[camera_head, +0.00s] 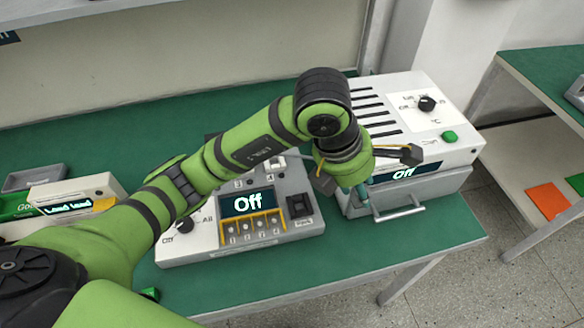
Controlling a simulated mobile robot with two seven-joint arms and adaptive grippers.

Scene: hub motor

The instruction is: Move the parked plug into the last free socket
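A grey-white control box (168,249) stands on the green bench. It has an "Off" display, a knob with an "All" mark, a black switch (299,205) and a yellow-framed row of small numbered positions (250,224). My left arm hides part of its back edge, where a small pale piece (275,161) shows; I cannot tell whether this is the plug. No plug or free socket can be made out surely. My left gripper (368,172) is over the gap between this box and the white vented box, with its fingers apparently spread. My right gripper is not in view.
The white vented box (440,129) at the right has an "Off" display, a knob, a green button and a front handle (399,208). A small device (77,194) and a grey tray (33,177) are at the left.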

